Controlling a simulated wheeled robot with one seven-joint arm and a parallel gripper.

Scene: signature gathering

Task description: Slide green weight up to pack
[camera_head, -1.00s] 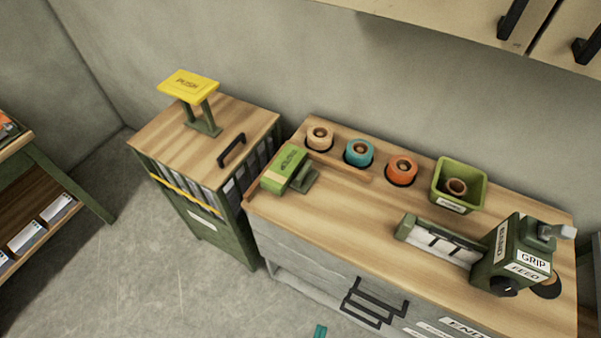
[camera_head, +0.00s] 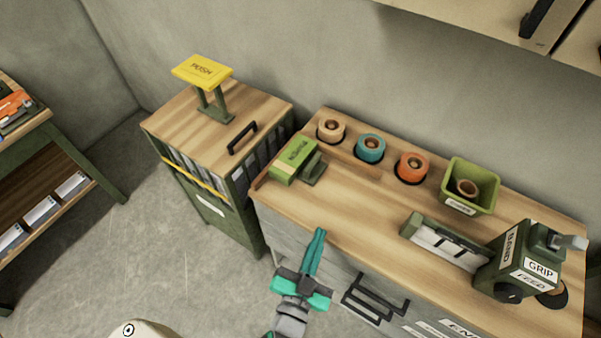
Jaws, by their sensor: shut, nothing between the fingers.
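A green labelled block (camera_head: 295,160) sits at the left end of the wooden bench, beside a thin wooden rail; its lettering is too small to read. It looks like the green weight, though I cannot be sure. A pale bundle (camera_head: 450,247) lies in the green trough at the right; I cannot tell whether it is the pack. My gripper (camera_head: 320,233) has teal fingers, shut and empty. In the picture it shows at the bench's front edge, below and right of the green block and apart from it.
Tan, teal and orange rolls (camera_head: 370,148) and a green bin (camera_head: 470,183) line the bench's back. A green machine (camera_head: 518,262) stands at right. A slatted cabinet (camera_head: 185,125) with a yellow push plate (camera_head: 202,71) stands left. The bench's middle (camera_head: 365,215) is clear.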

